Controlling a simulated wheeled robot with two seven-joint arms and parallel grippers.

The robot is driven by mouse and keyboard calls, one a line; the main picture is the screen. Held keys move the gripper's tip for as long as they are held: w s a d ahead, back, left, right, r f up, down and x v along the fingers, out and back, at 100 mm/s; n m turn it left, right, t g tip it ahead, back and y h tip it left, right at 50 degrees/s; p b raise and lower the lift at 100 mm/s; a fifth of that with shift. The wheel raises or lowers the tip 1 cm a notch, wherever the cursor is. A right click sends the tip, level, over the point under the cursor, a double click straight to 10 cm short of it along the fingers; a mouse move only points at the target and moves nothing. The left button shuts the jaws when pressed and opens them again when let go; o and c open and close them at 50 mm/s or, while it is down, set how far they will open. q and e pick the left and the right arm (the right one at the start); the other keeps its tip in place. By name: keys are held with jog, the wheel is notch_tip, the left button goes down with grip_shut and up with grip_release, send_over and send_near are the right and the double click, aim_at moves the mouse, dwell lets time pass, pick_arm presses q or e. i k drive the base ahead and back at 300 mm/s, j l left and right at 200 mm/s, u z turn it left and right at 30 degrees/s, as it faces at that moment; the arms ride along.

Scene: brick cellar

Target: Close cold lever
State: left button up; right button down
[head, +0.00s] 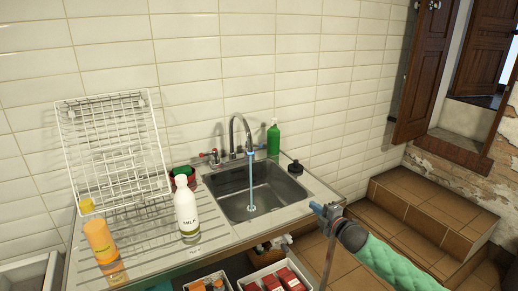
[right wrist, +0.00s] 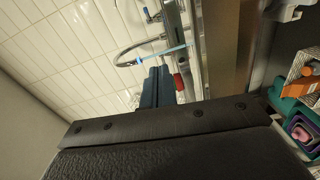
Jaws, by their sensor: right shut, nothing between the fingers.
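The curved metal faucet (head: 238,132) stands behind the steel sink. A red-tipped lever (head: 209,155) is on its left. The cold lever (head: 259,147), with a small blue tip, is on its right. A blue water stream (head: 251,180) runs from the spout into the sink (head: 275,195). My right gripper (head: 322,209) is shut and empty, right of the sink's front corner and apart from the lever. In the right wrist view, its dark fingers (right wrist: 156,88) show below the faucet (right wrist: 138,47), with a blue part (right wrist: 146,14) above. My left gripper is not in view.
A milk bottle (head: 187,210), an orange bottle (head: 101,238) and a white dish rack (head: 115,150) stand left of the sink. A green soap bottle (head: 273,139) and a dark round item (head: 295,168) are at the right rear. Boxes (head: 272,281) sit below the counter.

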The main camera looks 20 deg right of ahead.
aim_at(257, 145)
jog(key=i+j, duration=0.1)
jog(key=i, duration=0.45)
jog(key=i+j, duration=0.1)
jog(key=i, duration=0.4)
